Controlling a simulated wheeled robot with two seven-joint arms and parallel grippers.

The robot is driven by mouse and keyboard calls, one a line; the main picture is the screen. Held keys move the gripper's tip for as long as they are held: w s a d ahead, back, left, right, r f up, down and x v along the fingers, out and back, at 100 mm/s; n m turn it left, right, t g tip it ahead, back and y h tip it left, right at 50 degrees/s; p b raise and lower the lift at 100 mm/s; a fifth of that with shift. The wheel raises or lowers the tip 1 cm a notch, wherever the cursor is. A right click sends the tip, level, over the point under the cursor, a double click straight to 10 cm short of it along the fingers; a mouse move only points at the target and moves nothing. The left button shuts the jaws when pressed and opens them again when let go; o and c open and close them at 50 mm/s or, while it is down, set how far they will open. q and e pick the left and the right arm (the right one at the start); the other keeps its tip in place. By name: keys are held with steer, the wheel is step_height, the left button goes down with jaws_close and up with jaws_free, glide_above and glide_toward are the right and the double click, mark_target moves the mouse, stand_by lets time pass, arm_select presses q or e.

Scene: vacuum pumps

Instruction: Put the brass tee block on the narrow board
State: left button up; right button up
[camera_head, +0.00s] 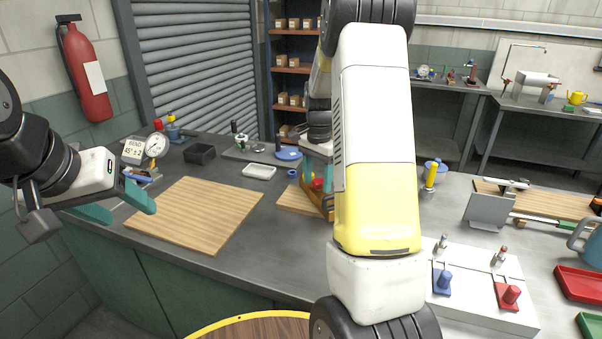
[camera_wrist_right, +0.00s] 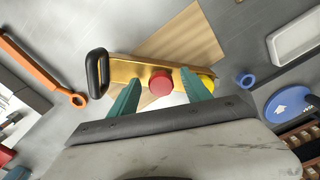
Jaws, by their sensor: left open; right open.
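The brass tee block (camera_wrist_right: 128,68) shows in the right wrist view as a brass bar with a black loop handle, a red round knob and a yellow end. In the head view my right arm mostly hides it; a brass edge (camera_head: 328,208) shows. My right gripper (camera_wrist_right: 161,93) is open, its teal fingers either side of the red knob. A small wooden board (camera_wrist_right: 188,42), likely the narrow board, lies beside and partly behind the block; its left end shows in the head view (camera_head: 292,201). I cannot tell whether they touch. My left gripper (camera_head: 124,202) is open and empty at the far left.
A large wooden board (camera_head: 195,214) lies on the left of the grey bench. A white tray (camera_head: 259,171), black bin (camera_head: 199,154) and blue ring (camera_wrist_right: 246,81) are nearby. An orange wrench-like tool (camera_wrist_right: 45,68) lies left in the wrist view. A white switch panel (camera_head: 470,281) stands right.

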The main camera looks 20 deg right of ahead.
step_height(320, 180, up, 8)
steer(key=shift+f, duration=0.1)
stand_by(0.4)
jaws_close()
stand_by(0.3)
stand_by(1.3)
step_height(320, 180, up, 12)
stand_by(1.3)
